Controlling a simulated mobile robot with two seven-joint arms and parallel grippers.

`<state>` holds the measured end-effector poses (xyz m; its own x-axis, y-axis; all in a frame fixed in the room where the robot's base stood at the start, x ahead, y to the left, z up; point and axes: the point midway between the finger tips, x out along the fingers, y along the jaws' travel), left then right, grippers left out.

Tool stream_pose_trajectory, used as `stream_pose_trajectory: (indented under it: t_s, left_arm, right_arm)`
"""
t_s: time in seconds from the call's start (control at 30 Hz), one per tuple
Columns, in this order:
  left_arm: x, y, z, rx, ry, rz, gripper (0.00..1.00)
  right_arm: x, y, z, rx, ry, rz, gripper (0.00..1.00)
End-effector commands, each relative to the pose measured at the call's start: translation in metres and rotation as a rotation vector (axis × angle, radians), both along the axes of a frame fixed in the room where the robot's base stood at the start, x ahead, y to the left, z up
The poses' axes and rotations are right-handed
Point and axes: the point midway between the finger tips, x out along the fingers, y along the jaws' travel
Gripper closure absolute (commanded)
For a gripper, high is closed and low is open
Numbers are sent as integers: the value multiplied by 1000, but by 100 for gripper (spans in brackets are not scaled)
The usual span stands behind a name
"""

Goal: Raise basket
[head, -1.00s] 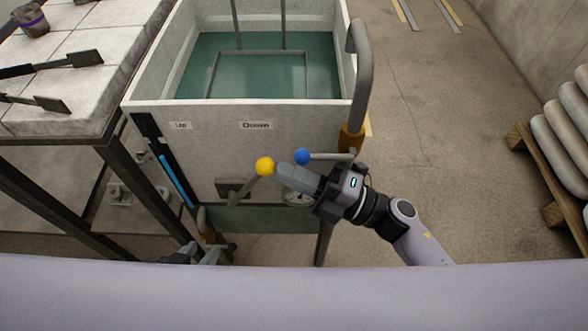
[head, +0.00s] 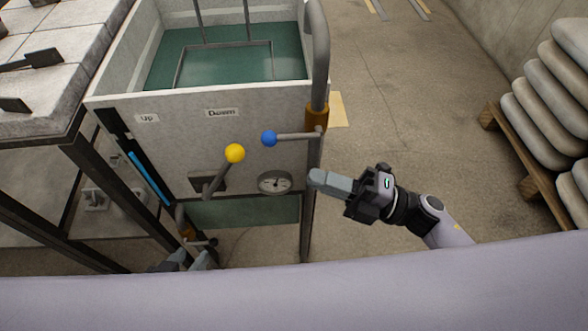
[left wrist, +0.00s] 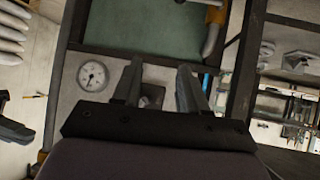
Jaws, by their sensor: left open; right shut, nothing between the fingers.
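The tank (head: 150,118) is a pale box with teal liquid (head: 210,60) inside. A grey frame, perhaps the basket (head: 224,45), stands in the liquid with two upright bars. The gauge also shows in the left wrist view (left wrist: 92,76). My right gripper (head: 318,179) is shut and empty, right of the gauge, apart from both knobs. My left gripper (left wrist: 158,82) is open and empty, low before the tank; it shows partly in the head view (head: 190,262).
A tiled bench (head: 60,80) with dark tools stands left of the tank. A grey pipe with an orange collar (head: 316,118) runs up the tank's right corner. Stacked sacks (head: 555,105) lie on a pallet at the right. The floor between them is clear.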

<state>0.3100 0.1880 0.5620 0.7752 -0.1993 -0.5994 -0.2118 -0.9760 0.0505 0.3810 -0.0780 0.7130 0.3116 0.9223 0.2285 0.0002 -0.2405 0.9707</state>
Motion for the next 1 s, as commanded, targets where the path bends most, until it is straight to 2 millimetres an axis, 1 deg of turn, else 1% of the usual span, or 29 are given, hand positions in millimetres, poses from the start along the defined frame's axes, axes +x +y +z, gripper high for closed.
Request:
stream_pose_trajectory:
  t_s: [0.03, 0.1, 0.2, 0.33, 0.57, 0.67, 0.7, 0.87, 1.0]
  left_arm:
    - [0, 0, -1, 0, -1, 0, 57]
    - [0, 0, -1, 0, -1, 1, 57]
    - [0, 1, -1, 1, -2, 0, 57]
    - [1, 1, -1, 4, -3, -1, 57]
    - [0, 3, -1, 9, -4, -5, 57]
    - [1, 3, -1, 10, -5, -5, 87]
    - [1, 3, -1, 10, -5, -5, 100]
    - [3, 3, 0, 10, -8, -3, 100]
    - [5, 4, -3, 39, -11, -10, 100]
  right_arm:
    - [-3, -8, -3, -4, 1, -1, 100]
    - [-6, -17, -5, -2, 1, 0, 100]
    - [-9, -24, -7, -2, 2, 0, 100]
    - [-10, -28, -7, 1, -1, 1, 100]
    - [-10, -28, -7, 1, 0, 0, 100]
    - [-10, -28, -7, 1, 0, 0, 100]
    - [-10, -28, -7, 0, 0, 0, 100]
    - [-10, -28, -7, 1, 1, -2, 100]
    - [-8, -27, -7, 16, 16, -22, 100]
